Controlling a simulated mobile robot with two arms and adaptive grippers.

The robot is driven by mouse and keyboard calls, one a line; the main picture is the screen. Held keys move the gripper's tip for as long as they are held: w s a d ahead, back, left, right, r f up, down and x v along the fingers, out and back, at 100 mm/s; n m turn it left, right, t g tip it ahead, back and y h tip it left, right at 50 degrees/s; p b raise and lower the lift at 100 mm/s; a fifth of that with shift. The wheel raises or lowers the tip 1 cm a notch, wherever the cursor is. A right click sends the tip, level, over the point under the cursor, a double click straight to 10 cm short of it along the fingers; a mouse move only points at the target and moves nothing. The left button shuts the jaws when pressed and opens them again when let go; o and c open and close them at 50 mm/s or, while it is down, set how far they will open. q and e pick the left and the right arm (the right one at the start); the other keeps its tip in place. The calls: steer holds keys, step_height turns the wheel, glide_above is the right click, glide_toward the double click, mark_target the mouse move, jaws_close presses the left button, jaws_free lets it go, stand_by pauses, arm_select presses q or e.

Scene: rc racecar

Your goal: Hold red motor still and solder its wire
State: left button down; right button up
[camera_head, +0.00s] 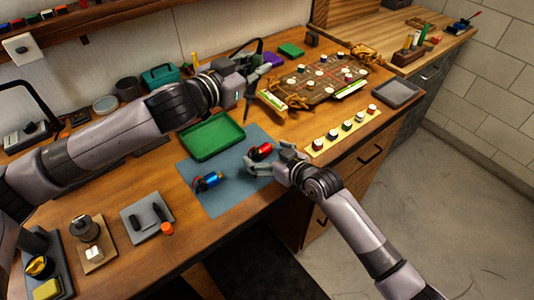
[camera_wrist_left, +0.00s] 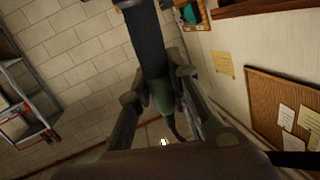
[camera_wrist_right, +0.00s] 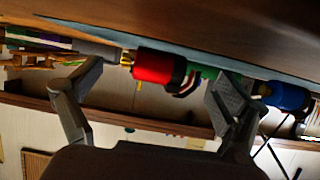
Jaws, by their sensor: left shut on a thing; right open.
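The red motor (camera_head: 262,150) lies on the blue-grey mat (camera_head: 228,190). My right gripper (camera_head: 268,163) is open beside it at the mat's right edge. In the right wrist view the red motor (camera_wrist_right: 155,66) shows between the spread fingers, beyond their tips, with a gap on each side; dark wire loops show at its end. My left gripper (camera_head: 247,84) is raised above the back of the bench, right of the green tray. In the left wrist view it is shut on a dark tool with a green section (camera_wrist_left: 163,95), perhaps the soldering iron; its tip is not clear.
A blue motor (camera_head: 207,182) lies on the mat's left part. A green tray (camera_head: 212,137) stands behind the mat. A brown board with parts (camera_head: 318,80) and a yellow strip with several small pieces (camera_head: 342,132) lie to the right. A grey pad (camera_head: 147,217) with dark tools is left.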

steer(key=shift+c, duration=0.4)
steer(key=c, duration=1.3)
steer(key=o, duration=1.4)
steer(key=v, duration=1.2)
steer(key=shift+s+f, duration=0.1)
steer(key=shift+d, duration=0.1)
